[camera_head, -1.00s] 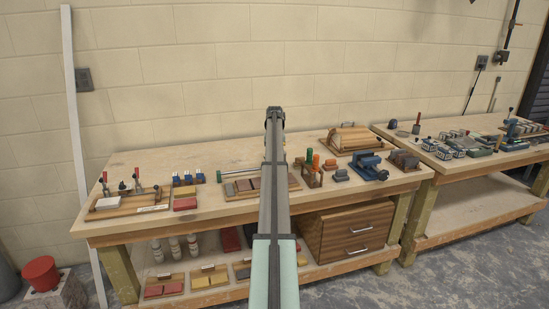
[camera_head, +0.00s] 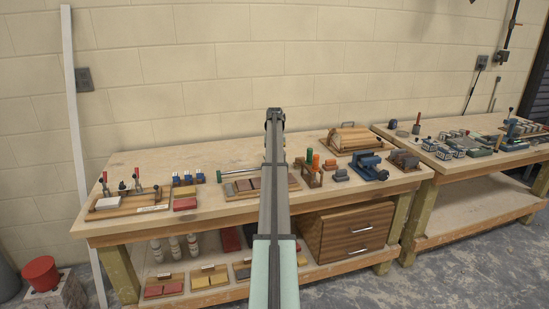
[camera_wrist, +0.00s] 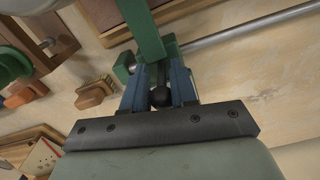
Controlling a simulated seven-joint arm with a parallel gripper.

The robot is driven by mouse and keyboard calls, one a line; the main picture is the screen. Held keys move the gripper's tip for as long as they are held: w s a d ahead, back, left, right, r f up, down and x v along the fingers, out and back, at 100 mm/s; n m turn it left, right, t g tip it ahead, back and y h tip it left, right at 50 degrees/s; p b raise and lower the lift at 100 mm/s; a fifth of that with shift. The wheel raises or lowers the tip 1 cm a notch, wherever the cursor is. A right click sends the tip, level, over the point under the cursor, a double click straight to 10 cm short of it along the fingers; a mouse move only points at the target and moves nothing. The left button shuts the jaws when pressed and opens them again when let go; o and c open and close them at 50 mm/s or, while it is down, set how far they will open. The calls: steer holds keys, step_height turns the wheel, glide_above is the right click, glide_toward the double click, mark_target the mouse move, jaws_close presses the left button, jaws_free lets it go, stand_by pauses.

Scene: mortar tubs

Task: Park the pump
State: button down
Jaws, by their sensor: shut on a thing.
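In the wrist view my gripper (camera_wrist: 158,75) has two blue fingers closed about a green piece (camera_wrist: 147,30), with a dark round knob (camera_wrist: 160,97) between them. A steel rod (camera_wrist: 250,27) runs off to the right beside the green piece. I cannot tell whether this held green thing is the pump, or whether it touches the bench. In the head view a thin rod with a green end (camera_head: 219,176) lies on the bench just left of my arm. My arm hides the gripper and what it holds there.
A rack with green and orange handles (camera_head: 309,170) stands right of my arm, near a blue vise-like tool (camera_head: 369,166). Wooden trays (camera_head: 126,207) with blocks and red-handled clamps fill the bench's left. Bare bench top (camera_head: 165,158) shows at the back left.

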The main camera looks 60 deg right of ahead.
steer(key=shift+w, duration=0.1)
steer(key=w+a, duration=1.6)
steer(key=shift+w+a, duration=0.2)
steer(key=c, duration=1.1)
jaws_free()
steer(key=shift+a, duration=0.1)
steer(key=shift+o, duration=0.4)
steer(key=shift+s, duration=0.1)
steer(key=shift+r, duration=0.15)
step_height(320, 180, up, 14)
steer(key=shift+f, duration=0.2)
